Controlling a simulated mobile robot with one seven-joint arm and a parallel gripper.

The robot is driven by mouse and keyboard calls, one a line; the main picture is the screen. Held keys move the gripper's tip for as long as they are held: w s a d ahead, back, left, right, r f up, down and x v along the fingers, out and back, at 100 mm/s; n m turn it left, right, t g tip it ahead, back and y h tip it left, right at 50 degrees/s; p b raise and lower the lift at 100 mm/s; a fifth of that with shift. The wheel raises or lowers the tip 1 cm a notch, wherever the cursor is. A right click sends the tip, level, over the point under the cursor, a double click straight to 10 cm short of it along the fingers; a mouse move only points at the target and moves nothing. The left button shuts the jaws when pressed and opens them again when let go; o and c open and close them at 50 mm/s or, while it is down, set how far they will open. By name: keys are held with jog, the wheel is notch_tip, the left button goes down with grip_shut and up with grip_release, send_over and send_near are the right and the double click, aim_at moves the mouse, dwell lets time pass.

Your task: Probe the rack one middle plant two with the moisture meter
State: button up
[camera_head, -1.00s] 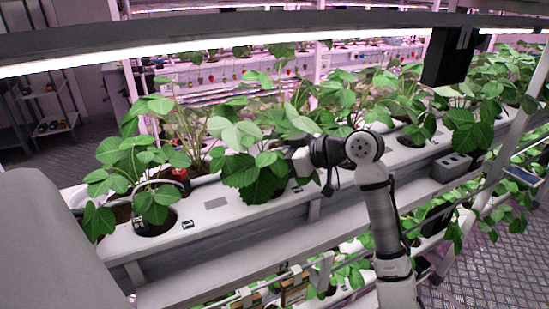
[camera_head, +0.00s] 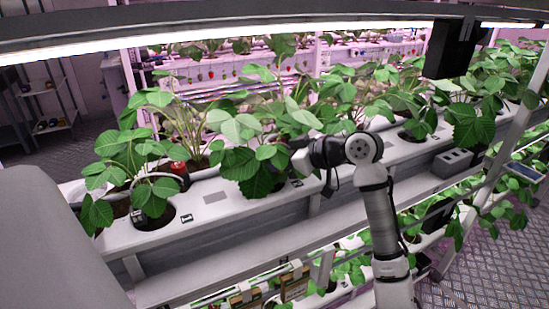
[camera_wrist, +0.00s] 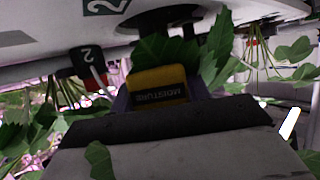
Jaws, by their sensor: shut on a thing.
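The moisture meter (camera_wrist: 158,86) shows in the wrist view as a yellow block marked "MOISTURE" in a dark case. My gripper (camera_wrist: 160,104) is shut on it. The meter is right under the rack's white trough (camera_wrist: 40,42), among leaves, in a view that looks upside down. Its probe tip is hidden. In the head view my gripper is hidden behind the leaves of a strawberry plant (camera_head: 252,168) in the white trough (camera_head: 232,207); my wrist is just right of this plant. I cannot tell whether the probe is in soil.
A plant with a looped hose (camera_head: 155,190) stands to the left, with a red object (camera_head: 179,168) beside it. More leafy plants (camera_head: 400,95) fill the trough to the right. A dark box (camera_head: 449,50) hangs above. A grey block (camera_head: 452,161) sits on the trough's front.

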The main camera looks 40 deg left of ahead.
jog(key=shift+f, duration=0.15)
jog(key=o, duration=1.6)
jog(key=shift+f, duration=0.1)
jog(key=shift+r+p, duration=2.25)
jog(key=shift+r, duration=0.85)
